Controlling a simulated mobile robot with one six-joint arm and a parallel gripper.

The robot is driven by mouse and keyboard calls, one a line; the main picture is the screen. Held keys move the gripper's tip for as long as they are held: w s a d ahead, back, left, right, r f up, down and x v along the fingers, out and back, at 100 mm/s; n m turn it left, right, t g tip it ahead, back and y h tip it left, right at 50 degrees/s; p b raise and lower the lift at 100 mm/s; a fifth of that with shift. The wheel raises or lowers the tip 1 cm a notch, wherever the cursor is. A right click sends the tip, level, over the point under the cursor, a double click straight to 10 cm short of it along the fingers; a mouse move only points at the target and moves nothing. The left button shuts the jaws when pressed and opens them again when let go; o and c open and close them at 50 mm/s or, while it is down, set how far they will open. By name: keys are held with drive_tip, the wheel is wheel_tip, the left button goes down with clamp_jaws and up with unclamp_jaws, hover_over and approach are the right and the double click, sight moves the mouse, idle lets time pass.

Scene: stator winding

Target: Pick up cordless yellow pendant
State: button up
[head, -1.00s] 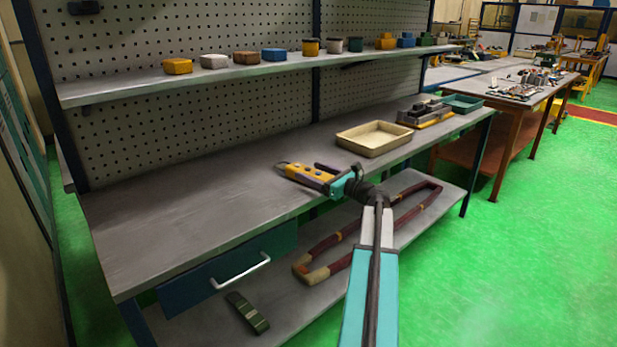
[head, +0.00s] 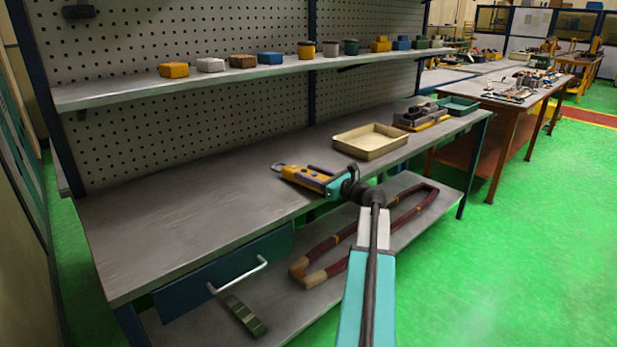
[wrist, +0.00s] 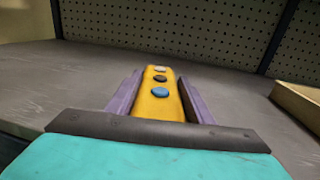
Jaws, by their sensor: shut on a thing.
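The yellow pendant (head: 301,175) is a slim yellow box with a hook-like end, above the front part of the grey workbench. In the wrist view the pendant (wrist: 158,97) lies lengthwise between the two purple fingers, with a pale, a dark and a blue button along its top. My gripper (head: 318,176) is shut on it, and the fingers of my gripper (wrist: 158,98) flank both its sides in the wrist view. No cord shows on it. I cannot tell whether it touches the benchtop.
A beige tray (head: 372,141) stands right of the pendant. Behind it are a grey block on a yellow base (head: 421,117) and a green tray (head: 457,105). An upper shelf (head: 250,74) holds several small boxes. A brown-red coil loop (head: 330,255) lies on the lower shelf. The benchtop's left is clear.

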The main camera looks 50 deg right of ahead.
drive_tip(key=shift+r, duration=1.5)
drive_tip(key=s+a+r, duration=0.1)
drive_tip(key=s+a, duration=0.2)
drive_tip(key=s, duration=1.2)
drive_tip(key=shift+s+a+r+p, duration=0.2)
drive_tip(key=shift+s+p, duration=0.15)
drive_tip(key=shift+w+a, duration=0.1)
